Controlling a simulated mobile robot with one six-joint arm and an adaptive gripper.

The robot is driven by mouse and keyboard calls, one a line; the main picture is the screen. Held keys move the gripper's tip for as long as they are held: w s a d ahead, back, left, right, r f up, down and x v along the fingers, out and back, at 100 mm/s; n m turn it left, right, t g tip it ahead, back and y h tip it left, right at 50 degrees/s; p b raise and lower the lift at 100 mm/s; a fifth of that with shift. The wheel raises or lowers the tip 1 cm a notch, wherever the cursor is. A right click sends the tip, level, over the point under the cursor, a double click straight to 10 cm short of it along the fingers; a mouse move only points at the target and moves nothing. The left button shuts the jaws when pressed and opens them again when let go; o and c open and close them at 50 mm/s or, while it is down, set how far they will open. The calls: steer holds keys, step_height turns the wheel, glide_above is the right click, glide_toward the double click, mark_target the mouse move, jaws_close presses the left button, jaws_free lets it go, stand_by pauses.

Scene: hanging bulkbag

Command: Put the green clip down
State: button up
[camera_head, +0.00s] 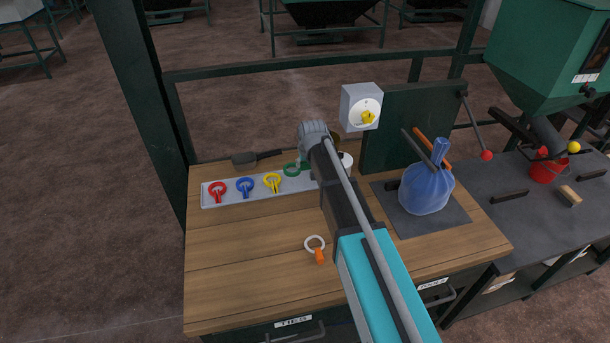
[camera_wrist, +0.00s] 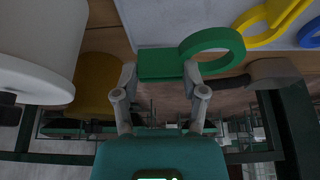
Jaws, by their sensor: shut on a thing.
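The green clip (camera_head: 292,169) is at the right end of the row of clips on the pale tray (camera_head: 235,197), partly hidden by my arm. In the wrist view, my gripper (camera_wrist: 160,73) is shut on the flat tab of the green clip (camera_wrist: 212,47), with its ring sticking out to the right. The clip is over or at the tray; I cannot tell whether it touches. A red clip (camera_head: 217,191), a blue clip (camera_head: 245,187) and a yellow clip (camera_head: 272,182) lie in the tray to its left.
A white cylinder (camera_wrist: 38,45) stands close beside my gripper. A white ring with an orange tab (camera_head: 315,246) lies on the wooden bench. A blue tied bag (camera_head: 426,190) sits on a dark mat at right. A dark-handled tool (camera_head: 257,156) lies behind the tray. The front left bench is clear.

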mark_target(306, 169)
steer(key=shift+w+f, duration=0.1)
stand_by(0.3)
steer(key=shift+w+a+f+b, duration=0.1)
steer(key=shift+w+f+b, duration=0.35)
steer(key=shift+f+b, duration=1.55)
steer(key=shift+f, duration=0.15)
steer(key=o, duration=0.9)
steer(key=p+v, duration=1.1)
steer(key=v, duration=0.1)
steer(key=shift+s, duration=0.15)
